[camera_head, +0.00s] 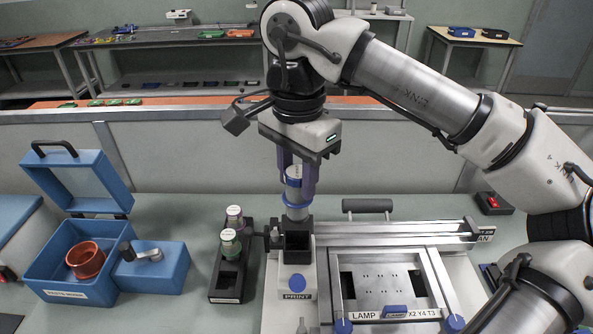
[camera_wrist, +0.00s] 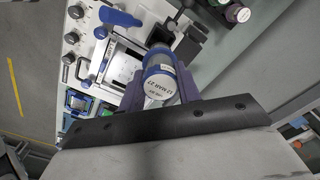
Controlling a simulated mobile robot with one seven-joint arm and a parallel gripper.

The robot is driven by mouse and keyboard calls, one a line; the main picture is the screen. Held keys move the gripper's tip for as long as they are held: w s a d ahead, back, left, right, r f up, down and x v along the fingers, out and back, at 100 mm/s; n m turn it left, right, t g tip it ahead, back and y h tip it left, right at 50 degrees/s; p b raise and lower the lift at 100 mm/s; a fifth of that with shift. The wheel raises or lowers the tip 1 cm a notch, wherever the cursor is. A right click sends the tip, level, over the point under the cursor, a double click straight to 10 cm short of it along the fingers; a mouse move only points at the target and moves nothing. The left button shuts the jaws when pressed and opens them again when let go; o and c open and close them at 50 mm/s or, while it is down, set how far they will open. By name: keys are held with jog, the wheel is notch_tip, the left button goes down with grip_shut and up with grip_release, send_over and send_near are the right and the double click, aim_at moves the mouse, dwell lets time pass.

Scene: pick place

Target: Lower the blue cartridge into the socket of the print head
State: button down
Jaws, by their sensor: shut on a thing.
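My gripper (camera_head: 297,190) points straight down and is shut on the blue cartridge (camera_head: 294,198), a grey-white cylinder with blue bands, held upright. In the wrist view the cartridge (camera_wrist: 161,75) sits between the two purple fingers (camera_wrist: 160,92), its labelled round end facing the camera. The print head (camera_head: 298,272) is a white block marked PRINT with a black square socket (camera_head: 297,243) on top. The cartridge's lower end is just above and slightly behind the socket opening in the head view; I cannot tell the exact gap. The dark socket opening shows empty.
A black rack (camera_head: 226,296) left of the print head holds a magenta-topped cartridge (camera_head: 235,217) and a green one (camera_head: 230,243). A metal frame stage (camera_head: 385,312) stands right. A blue open box (camera_head: 70,292) with a red-brown pot (camera_head: 86,260) is at the left.

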aim_at(297, 218)
jog(key=shift+f+b, duration=2)
jog(key=shift+f, duration=0.85)
jog(key=shift+f+b, duration=1.75)
jog(key=shift+f, duration=0.15)
jog(key=c, duration=0.9)
grip_release()
jog(key=c, duration=0.4)
jog(key=shift+r+p, duration=2.45)
jog(key=shift+r, duration=1.05)
